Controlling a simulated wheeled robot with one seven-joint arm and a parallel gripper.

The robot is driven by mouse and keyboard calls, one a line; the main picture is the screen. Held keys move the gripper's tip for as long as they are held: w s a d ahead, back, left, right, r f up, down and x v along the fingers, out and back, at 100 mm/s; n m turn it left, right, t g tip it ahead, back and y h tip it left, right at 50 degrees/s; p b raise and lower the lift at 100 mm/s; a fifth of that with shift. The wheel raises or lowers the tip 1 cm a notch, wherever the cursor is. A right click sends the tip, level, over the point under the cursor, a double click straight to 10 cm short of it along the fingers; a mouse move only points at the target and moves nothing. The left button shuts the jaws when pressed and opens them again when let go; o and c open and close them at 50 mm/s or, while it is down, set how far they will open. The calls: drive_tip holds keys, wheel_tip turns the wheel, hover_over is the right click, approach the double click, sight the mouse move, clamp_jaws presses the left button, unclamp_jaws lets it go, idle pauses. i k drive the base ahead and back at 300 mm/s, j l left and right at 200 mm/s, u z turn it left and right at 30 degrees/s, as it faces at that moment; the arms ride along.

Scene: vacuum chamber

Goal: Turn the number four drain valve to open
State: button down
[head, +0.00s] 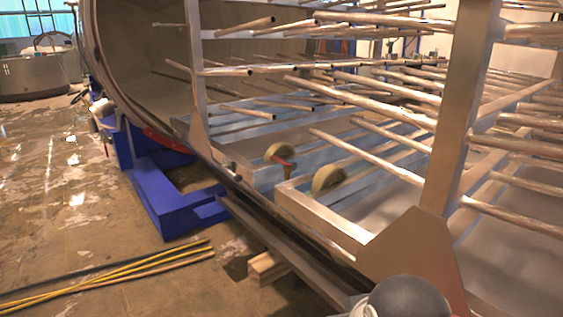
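No other valve can be made out, and no label for number four is readable. My gripper is not in view.
The large round vacuum chamber (110,45) stands open on a blue support (170,200). A metal rack post (460,110) and many protruding rods crowd the right. Yellow poles (130,268) and wood blocks (268,266) lie on the floor. The left floor is mostly clear.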

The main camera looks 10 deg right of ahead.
sight(276, 157)
drive_tip(key=i+j, duration=0.3)
drive_tip(key=i, duration=0.15)
drive_tip(key=i+j+z, duration=0.15)
drive_tip(key=i, duration=0.3)
drive_tip(key=j, duration=0.1)
